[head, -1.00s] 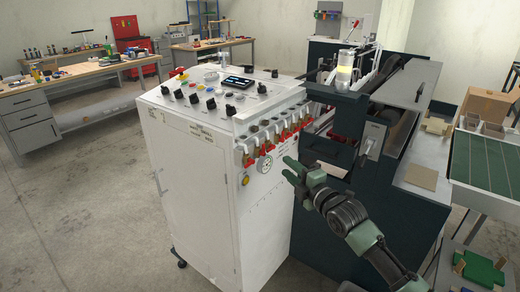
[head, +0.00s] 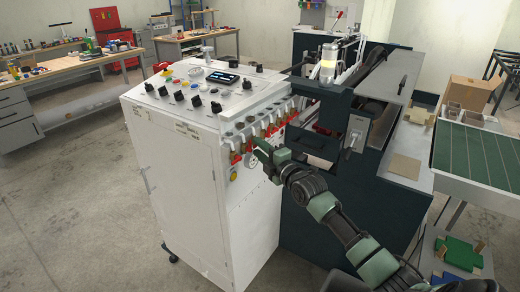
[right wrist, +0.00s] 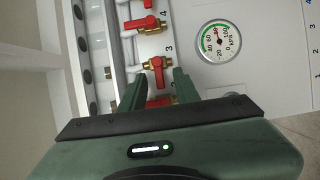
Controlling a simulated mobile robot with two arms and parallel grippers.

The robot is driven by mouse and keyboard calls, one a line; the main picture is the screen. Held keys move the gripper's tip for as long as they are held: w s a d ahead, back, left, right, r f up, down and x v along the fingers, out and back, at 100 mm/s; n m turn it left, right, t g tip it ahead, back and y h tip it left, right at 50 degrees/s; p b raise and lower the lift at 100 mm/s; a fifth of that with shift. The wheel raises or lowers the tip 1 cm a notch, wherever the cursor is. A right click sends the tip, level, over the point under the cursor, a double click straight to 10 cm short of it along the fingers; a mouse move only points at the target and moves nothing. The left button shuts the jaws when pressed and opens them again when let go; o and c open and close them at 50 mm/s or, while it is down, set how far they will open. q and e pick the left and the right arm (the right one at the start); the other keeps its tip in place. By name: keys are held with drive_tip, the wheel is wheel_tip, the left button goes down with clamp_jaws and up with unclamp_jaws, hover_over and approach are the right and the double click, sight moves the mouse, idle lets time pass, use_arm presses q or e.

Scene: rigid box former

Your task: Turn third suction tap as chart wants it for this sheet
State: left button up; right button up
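A row of suction taps (head: 262,129) with red handles and brass bodies runs along the upper edge of the white cabinet. In the right wrist view the tap marked 3 (right wrist: 157,66) sits between and just beyond the fingertips of my right gripper (right wrist: 159,76). Its red handle runs up and down in that view. The tap marked 4 (right wrist: 143,24) has its handle lying across. Another tap (right wrist: 160,101) is partly hidden by the gripper. My right gripper also shows in the head view (head: 265,151), in front of the taps. It is open. No chart is readable. My left gripper is out of view.
A round pressure gauge (right wrist: 220,41) is beside the taps. The white cabinet (head: 190,180) has knobs and a display (head: 222,77) on top. The dark machine (head: 315,215) stands close on the right. Open floor lies to the left.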

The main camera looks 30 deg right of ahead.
clamp_jaws()
drive_tip(key=shift+w+d+r+m+g+y+b, duration=0.2)
drive_tip(key=shift+d+r+m+g+y+b, duration=0.5)
drive_tip(key=shift+m, duration=1.55)
drive_tip(key=shift+w+d+r+m+g+y+b, duration=0.15)
drive_tip(key=shift+d+r+m+g+y+b, duration=0.2)
drive_tip(key=shift+m+g+y, duration=1.3)
drive_tip(key=shift+w+d+r+m+g+y+b, duration=0.2)
drive_tip(key=shift+d+r+m+g+b, duration=0.3)
drive_tip(key=shift+m, duration=2.3)
drive_tip(key=shift+a, duration=0.1)
drive_tip(key=shift+o, duration=0.6)
unclamp_jaws()
